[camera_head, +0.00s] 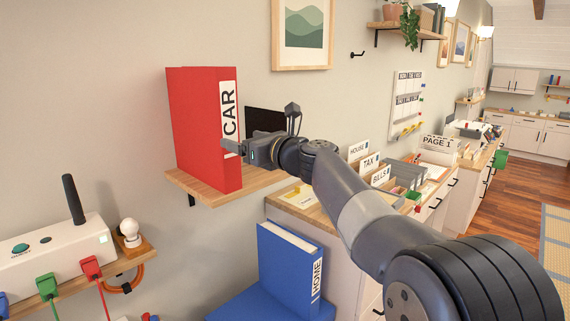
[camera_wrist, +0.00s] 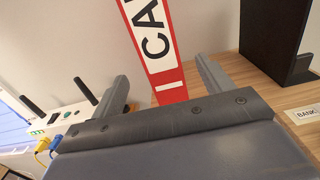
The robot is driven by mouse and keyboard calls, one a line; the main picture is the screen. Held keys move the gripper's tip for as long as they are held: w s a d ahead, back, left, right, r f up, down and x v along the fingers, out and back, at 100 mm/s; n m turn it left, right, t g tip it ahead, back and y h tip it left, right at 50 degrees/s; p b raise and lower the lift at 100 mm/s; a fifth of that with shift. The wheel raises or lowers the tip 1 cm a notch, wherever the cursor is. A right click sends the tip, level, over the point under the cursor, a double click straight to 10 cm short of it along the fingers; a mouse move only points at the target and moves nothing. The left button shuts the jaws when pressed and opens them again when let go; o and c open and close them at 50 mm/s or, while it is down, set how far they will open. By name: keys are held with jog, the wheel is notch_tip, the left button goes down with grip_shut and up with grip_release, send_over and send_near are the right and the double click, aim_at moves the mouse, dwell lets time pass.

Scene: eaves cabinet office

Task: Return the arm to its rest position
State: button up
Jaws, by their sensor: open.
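My gripper (camera_head: 236,148) is at the end of my outstretched arm, beside the lower spine of a red binder labelled CAR (camera_head: 204,125). In the wrist view, the gripper's two fingers (camera_wrist: 160,84) stand wide apart. The binder's white label and red lower spine (camera_wrist: 171,84) show between and beyond them. The binder stands upright on a small wooden wall shelf (camera_head: 228,191). The fingers are not closed on it; I cannot tell whether one touches it.
A black upright panel (camera_head: 265,121) stands behind my gripper on the shelf. A blue HOME binder (camera_head: 290,270) is below. A white router (camera_head: 60,255) and a bulb (camera_head: 130,232) are at left. A desk with files (camera_head: 370,163) lies right, behind my arm.

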jog(key=p+x, duration=0.4)
jog(key=x, duration=0.6)
jog(key=shift+w+a, duration=0.1)
jog(key=shift+a, duration=0.05)
jog(key=r+p, duration=0.2)
jog(key=shift+w+a+r+p, duration=0.2)
jog(key=shift+r+p, duration=0.2)
jog(key=b+v, duration=0.1)
jog(key=v, duration=1.8)
jog(key=shift+f+b, duration=0.3)
jog(key=shift+b, duration=0.1)
